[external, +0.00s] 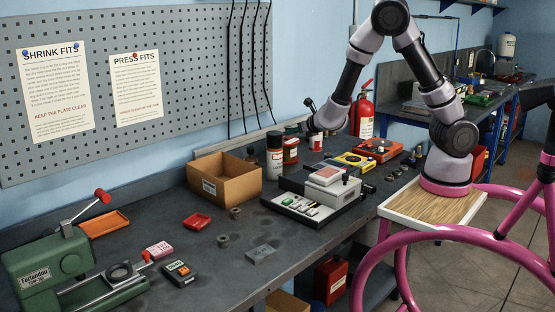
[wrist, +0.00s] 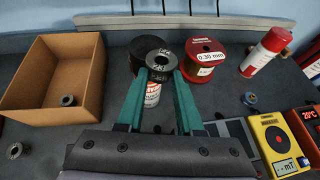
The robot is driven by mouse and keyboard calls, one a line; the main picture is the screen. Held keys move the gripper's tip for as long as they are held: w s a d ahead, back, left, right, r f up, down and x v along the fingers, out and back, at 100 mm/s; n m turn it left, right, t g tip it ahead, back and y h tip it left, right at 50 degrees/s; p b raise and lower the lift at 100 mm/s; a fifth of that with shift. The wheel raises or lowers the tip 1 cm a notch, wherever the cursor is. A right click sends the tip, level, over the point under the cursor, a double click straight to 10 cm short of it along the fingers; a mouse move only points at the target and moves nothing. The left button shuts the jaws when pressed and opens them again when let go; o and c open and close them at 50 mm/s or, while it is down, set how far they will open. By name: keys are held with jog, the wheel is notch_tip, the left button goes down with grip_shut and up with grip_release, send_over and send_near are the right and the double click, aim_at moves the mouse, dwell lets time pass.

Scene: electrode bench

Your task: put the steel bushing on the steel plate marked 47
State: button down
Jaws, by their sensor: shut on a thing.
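My gripper (wrist: 160,74) is shut on a grey metal ring with a dark centre hole, the bushing (wrist: 162,60). Marks on its face are too small to read surely. The fingers hold it raised above the back of the bench, in front of spools and a can. In the external view my arm's end is above the bench beyond the cardboard box, and its fingers and the bushing are not clear there. A flat grey plate (external: 262,253) lies on the bench near the front edge, well away from my gripper; its marking is unreadable. The plate is outside the wrist view.
Two loose rings, one (external: 235,213) and another (external: 223,241), lie between the cardboard box (external: 240,185) and the plate. A red tray (external: 197,221) is left of them. A black tray of instruments (external: 300,207) stands right of the plate. Bare bench surrounds the plate.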

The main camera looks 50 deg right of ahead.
jog(key=w+d+r+m+h, duration=0.1)
jog(key=d+r+h, duration=0.15)
jog(key=d, duration=1.05)
jog(key=a+f+n+y, duration=0.1)
jog(key=a+f+y, duration=0.15)
jog(key=a, duration=1.65)
jog(key=n+y, duration=0.4)
jog(key=y, duration=0.1)
send_over(257, 251)
jog(key=s+d, duration=0.1)
jog(key=s, duration=0.2)
notch_tip(257, 251, down, 8)
jog(key=f, duration=0.1)
jog(key=shift+n, duration=0.3)
jog(key=f, duration=0.3)
jog(key=s+f, duration=0.1)
jog(key=f, duration=0.1)
jog(key=shift+f, duration=2.35)
jog(key=shift+f, duration=0.1)
